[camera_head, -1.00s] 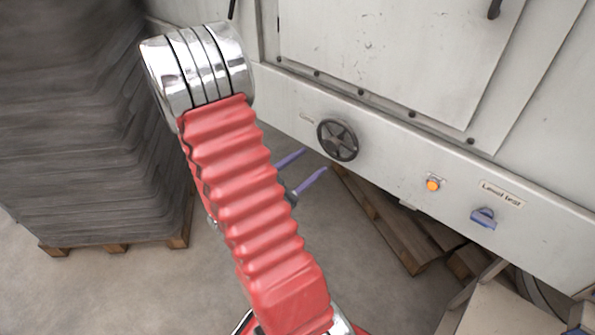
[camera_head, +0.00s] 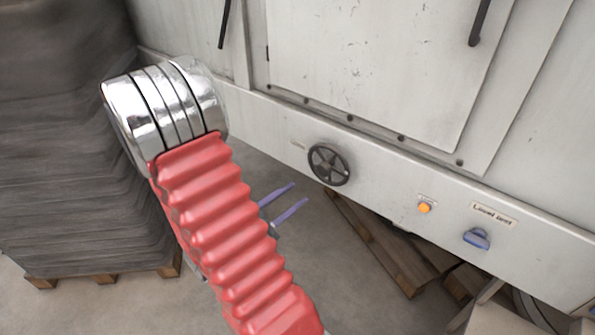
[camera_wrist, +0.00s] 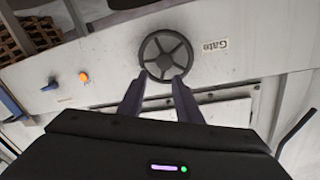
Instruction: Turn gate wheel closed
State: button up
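The gate wheel (camera_head: 328,164) is a dark spoked handwheel on the pale machine panel, right of my arm in the head view. In the wrist view the wheel (camera_wrist: 166,54) is ahead of my fingertips, beside a "Gate" label (camera_wrist: 215,46). My gripper (camera_head: 300,193) has two purple fingers, apart and with nothing between them. In the head view it is left of and below the wheel. In the wrist view the fingertips (camera_wrist: 160,76) overlap the wheel's near rim; whether they touch it I cannot tell, but the head view shows a gap.
An orange button (camera_head: 424,208) and a blue knob (camera_head: 477,238) sit on the panel to the right. A wooden pallet (camera_head: 390,245) lies on the floor below the panel. A tall grey stack (camera_head: 75,180) stands on a pallet at the left.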

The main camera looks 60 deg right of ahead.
jog(key=m, duration=0.2)
jog(key=s+a+r+m+g+y, duration=0.1)
jog(key=m, duration=0.1)
jog(key=a+r+m+y, duration=0.1)
jog(key=m, duration=0.2)
jog(key=shift+s+a, duration=0.2)
jog(key=shift+s, duration=0.15)
jog(key=c, duration=0.5)
jog(key=a+m+y, duration=0.1)
jog(key=m, duration=0.1)
jog(key=s+a+m+y, duration=0.1)
jog(key=m, duration=0.2)
jog(key=a+r+m+g, duration=0.1)
jog(key=m, duration=0.1)
jog(key=shift+s+a+m+y, duration=0.15)
jog(key=shift+a+m+y, duration=0.05)
jog(key=shift+m+y, duration=0.2)
grip_shut()
jog(key=w+a+r+m+t+y, duration=0.3)
jog(key=a+m+t+y, duration=0.1)
jog(key=a+m, duration=0.5)
jog(key=w+a+r+m+t+y, duration=0.2)
jog(key=a+r+m+t+y, duration=0.1)
jog(key=a+m, duration=0.7)
jog(key=w+a+r+m+t+y, duration=0.3)
jog(key=a+r+m+t+y, duration=0.1)
jog(key=a+m, duration=0.6)
jog(key=shift+w+m+t+y, duration=0.3)
jog(key=shift+m+t+y, duration=0.5)
jog(key=shift+m, duration=0.4)
